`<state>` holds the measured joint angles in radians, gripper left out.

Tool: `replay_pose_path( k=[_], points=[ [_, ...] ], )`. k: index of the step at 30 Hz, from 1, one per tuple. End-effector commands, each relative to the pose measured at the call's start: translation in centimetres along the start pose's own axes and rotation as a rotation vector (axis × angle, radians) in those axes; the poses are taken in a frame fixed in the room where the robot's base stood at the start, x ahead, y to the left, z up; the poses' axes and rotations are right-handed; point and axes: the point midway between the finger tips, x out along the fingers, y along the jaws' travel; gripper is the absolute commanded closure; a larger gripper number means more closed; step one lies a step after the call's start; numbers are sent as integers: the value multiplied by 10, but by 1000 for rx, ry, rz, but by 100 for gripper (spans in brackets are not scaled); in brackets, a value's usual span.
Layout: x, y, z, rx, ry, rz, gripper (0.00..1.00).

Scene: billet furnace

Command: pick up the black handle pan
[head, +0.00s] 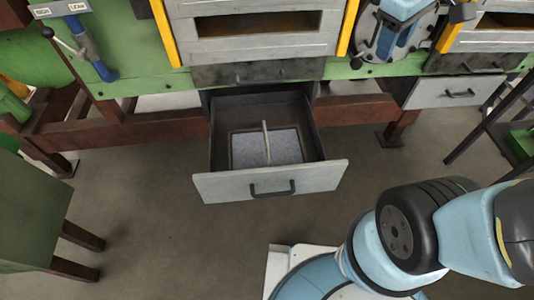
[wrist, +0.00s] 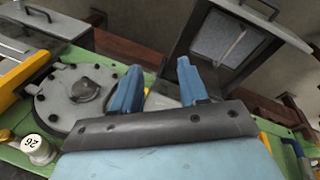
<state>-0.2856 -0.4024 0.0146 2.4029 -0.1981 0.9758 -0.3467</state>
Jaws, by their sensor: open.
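A pulled-out drawer (head: 270,184) in the middle of the head view has a pale front with a black handle (head: 271,188). Inside it lies a square pan (head: 245,150) with a grey, speckled face and a thin, light bar (head: 266,140) running across it. In the wrist view the pan (wrist: 213,38) shows at the upper right inside the drawer. My gripper (wrist: 160,66) is open with two blue fingers apart and nothing between them. It is apart from the pan, which lies beyond and right of the fingertips in that view.
The green furnace frame (head: 150,104) stands behind the drawer. The floor (head: 165,225) before the drawer is clear at left; a green table (head: 30,205) stands far left.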

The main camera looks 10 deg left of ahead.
Motion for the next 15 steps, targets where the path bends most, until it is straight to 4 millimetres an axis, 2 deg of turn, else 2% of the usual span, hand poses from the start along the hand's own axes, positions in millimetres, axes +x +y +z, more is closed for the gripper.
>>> replay_pose_path(
  k=[1,8,15],
  points=[
    [8,-5,-12,-88,-34,-5,57],
    [40,-29,-56,-502,-175,-7,57],
    [78,-67,-100,-936,-321,-10,57]
  ],
)
